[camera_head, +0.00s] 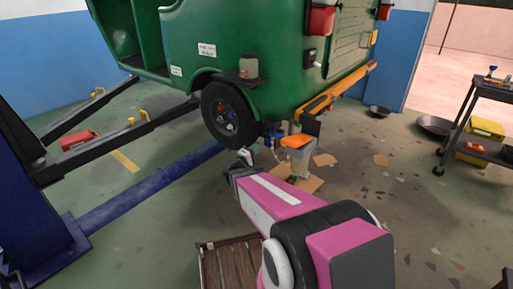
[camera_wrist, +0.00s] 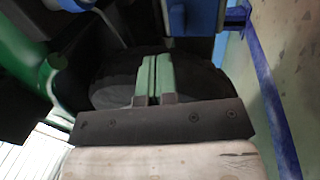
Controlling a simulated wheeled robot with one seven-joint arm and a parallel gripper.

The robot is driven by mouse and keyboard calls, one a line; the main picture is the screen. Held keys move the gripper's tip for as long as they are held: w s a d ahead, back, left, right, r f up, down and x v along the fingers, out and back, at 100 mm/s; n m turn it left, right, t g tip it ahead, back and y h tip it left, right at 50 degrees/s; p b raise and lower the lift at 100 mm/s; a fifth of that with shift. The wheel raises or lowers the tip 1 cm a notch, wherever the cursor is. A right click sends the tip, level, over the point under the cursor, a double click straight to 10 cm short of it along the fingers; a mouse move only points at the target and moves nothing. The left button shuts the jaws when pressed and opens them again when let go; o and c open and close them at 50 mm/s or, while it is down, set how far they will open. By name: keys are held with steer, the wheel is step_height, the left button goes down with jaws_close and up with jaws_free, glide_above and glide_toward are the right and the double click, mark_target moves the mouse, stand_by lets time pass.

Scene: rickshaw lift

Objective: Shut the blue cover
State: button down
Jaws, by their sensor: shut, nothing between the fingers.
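A small blue part (camera_head: 272,131) shows beside the rickshaw's wheel, left of an orange-topped unit (camera_head: 296,141). It may be the blue cover, but it is too small to tell its shape or whether it stands open. In the wrist view a blue piece (camera_wrist: 196,16) shows at the top, above and right of my fingers; I cannot tell if it is the same part. My gripper (camera_head: 245,157) is below and left of the blue part in the head view. In the wrist view my gripper's two greenish fingers (camera_wrist: 154,78) are together and hold nothing.
The green rickshaw (camera_head: 210,35) is raised, with its black wheel (camera_head: 228,113) close to my gripper. The blue lift beam (camera_head: 150,185) lies at left. A wooden crate (camera_head: 230,265) stands beside my arm. A tool cart (camera_head: 480,120) is at right. Floor between is mostly open.

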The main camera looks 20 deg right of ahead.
steer(key=r+v, duration=0.2)
steer(key=v, duration=0.5)
steer(key=w+a+f+n+y, duration=0.1)
steer(key=w+a+y, duration=0.1)
steer(key=a+y, duration=0.5)
steer(key=w+a+f+y, duration=0.1)
steer(key=a+y, duration=0.1)
steer(key=y, duration=0.9)
steer(key=s+d+f+m+g, duration=0.1)
steer(key=s+d+m+g, duration=0.1)
steer(key=s+g, duration=0.2)
steer(key=s+d+f+m+g+h, duration=0.1)
steer(key=s+d+m+g, duration=0.1)
steer(key=s, duration=0.5)
steer(key=s+d+f+m+g, duration=0.1)
steer(key=s+d+m+g, duration=0.1)
steer(key=s+m+g, duration=0.2)
steer(key=s+g, duration=0.2)
steer(key=shift+s+d, duration=0.3)
steer(key=shift+d, duration=0.05)
